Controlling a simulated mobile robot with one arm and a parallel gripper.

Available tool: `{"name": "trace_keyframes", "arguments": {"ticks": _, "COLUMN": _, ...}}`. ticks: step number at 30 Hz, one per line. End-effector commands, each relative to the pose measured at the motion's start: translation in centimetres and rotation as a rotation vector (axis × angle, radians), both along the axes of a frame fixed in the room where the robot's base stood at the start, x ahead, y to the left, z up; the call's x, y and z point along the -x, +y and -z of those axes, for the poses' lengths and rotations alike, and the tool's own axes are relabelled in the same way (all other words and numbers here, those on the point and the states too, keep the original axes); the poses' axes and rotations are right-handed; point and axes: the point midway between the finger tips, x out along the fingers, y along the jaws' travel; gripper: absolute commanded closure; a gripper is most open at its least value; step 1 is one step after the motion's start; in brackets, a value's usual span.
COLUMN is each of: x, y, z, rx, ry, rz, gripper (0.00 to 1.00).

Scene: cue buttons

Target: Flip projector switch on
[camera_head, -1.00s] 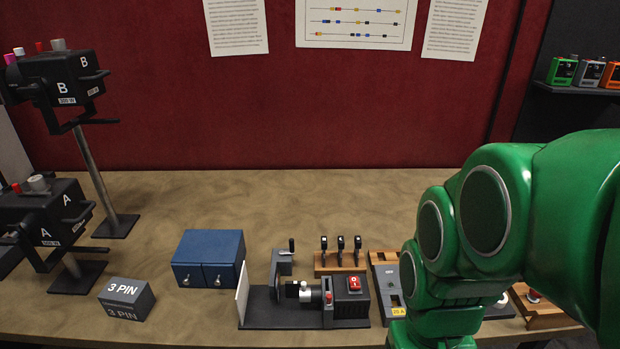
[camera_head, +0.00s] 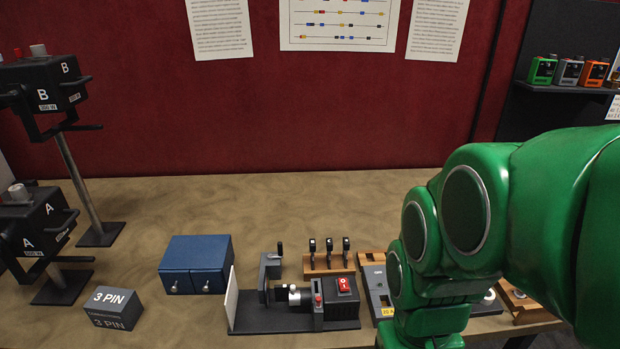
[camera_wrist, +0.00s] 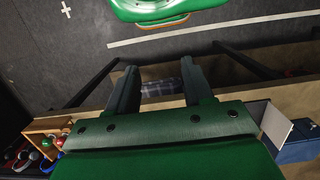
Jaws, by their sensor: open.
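The projector (camera_head: 300,310) appears to be the dark device on a black base near the front of the table, with a white screen plate (camera_head: 232,297) at its left end. A red rocker switch (camera_head: 344,284) marked 0 and 1 sits on top of its black box; I cannot tell its position. My green arm covers the right side of the head view, and my gripper is hidden there. In the wrist view my gripper (camera_wrist: 156,85) is open and empty, pointing down past the table edge over the dark floor. The white plate (camera_wrist: 274,126) shows at the right there.
A blue two-door box (camera_head: 196,266) and a 3 PIN block (camera_head: 114,308) stand left of the projector. Lamps A (camera_head: 36,228) and B (camera_head: 46,84) stand at far left. A wooden rack with several black levers (camera_head: 328,262) is behind. The table's back is clear.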

Motion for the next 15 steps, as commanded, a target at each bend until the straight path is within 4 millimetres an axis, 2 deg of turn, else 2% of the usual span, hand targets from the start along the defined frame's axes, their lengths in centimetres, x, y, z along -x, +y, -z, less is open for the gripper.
{"name": "trace_keyframes", "arguments": {"ticks": 1, "x": 0.0, "y": 0.0, "z": 0.0, "rx": 0.0, "ry": 0.001, "rz": -0.002, "gripper": 0.57}}
{"name": "trace_keyframes", "arguments": {"ticks": 5, "x": -0.6, "y": 0.1, "z": -0.3, "rx": -0.005, "ry": 0.006, "rz": -0.029, "gripper": 0.77}}
{"name": "trace_keyframes", "arguments": {"ticks": 9, "x": -2.2, "y": 0.2, "z": -1.1, "rx": -0.017, "ry": 0.015, "rz": -0.101, "gripper": 0.99}}
{"name": "trace_keyframes", "arguments": {"ticks": 15, "x": -5.3, "y": 0.5, "z": -2.3, "rx": -0.045, "ry": 0.034, "rz": -0.242, "gripper": 1.0}}
